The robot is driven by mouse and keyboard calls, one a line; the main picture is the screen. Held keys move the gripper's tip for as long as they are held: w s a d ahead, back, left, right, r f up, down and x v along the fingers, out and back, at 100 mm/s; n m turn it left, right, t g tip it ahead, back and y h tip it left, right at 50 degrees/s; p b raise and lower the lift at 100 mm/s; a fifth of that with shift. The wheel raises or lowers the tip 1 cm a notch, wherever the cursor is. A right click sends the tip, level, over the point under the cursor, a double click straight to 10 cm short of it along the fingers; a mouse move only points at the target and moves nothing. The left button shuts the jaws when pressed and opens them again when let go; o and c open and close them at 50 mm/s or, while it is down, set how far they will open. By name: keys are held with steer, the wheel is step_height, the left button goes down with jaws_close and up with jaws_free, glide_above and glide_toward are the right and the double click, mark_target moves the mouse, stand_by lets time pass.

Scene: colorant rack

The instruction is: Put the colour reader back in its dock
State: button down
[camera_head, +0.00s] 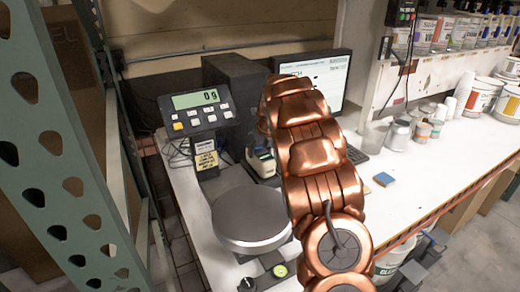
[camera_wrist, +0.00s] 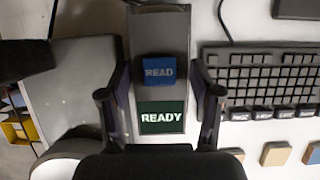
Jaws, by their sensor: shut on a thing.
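The colour reader (camera_wrist: 160,94) is a dark grey body with a blue READ button and a green READY screen in the wrist view. My gripper (camera_wrist: 160,70) is shut on it, with one finger along each side. The head view hides the gripper and the reader behind my copper arm. I cannot make out the dock for certain in either view. A small pale-and-dark device (camera_head: 262,162) stands just left of my arm in the head view; I cannot tell whether it is the dock.
A scale with a round pan (camera_head: 250,217) and a 0 g display (camera_head: 195,101) stands left of my arm. A monitor (camera_head: 328,75) stands behind. The keyboard (camera_wrist: 262,78) is close right of the gripper. A blue block (camera_head: 384,179) lies on the white counter, with cans further right.

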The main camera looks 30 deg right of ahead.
steer(key=shift+c, duration=1.1)
jaws_free()
steer(key=shift+f, duration=0.1)
steer(key=b+v, duration=0.4)
steer(key=v, duration=0.8)
steer(key=s+a+f+n+g, duration=0.1)
steer(key=s+a+n, duration=0.5)
steer(key=s+a+f+n+g, duration=0.1)
steer(key=s+a+n, duration=0.5)
steer(key=s+a, duration=0.1)
steer(key=s+a+f+n+g, duration=0.1)
steer(key=s+a+n, duration=0.5)
steer(key=shift+s+a+f+y, duration=0.1)
steer(key=shift+s+a+y, duration=0.1)
steer(key=shift+s+y, duration=0.15)
steer(key=s+a+f+n+g, duration=0.1)
steer(key=s+a+f+n, duration=0.1)
steer(key=s+n, duration=0.4)
steer(key=s+a+f+n+g, duration=0.1)
steer(key=s+a+f+n, duration=0.2)
steer(key=s+n, duration=0.3)
steer(key=s+a+f+n+g, duration=0.1)
steer(key=s+a+f+n, duration=0.2)
steer(key=s+n, duration=0.4)
steer(key=s, duration=0.4)
steer(key=shift+s+a, duration=0.25)
steer(key=shift+s, duration=0.1)
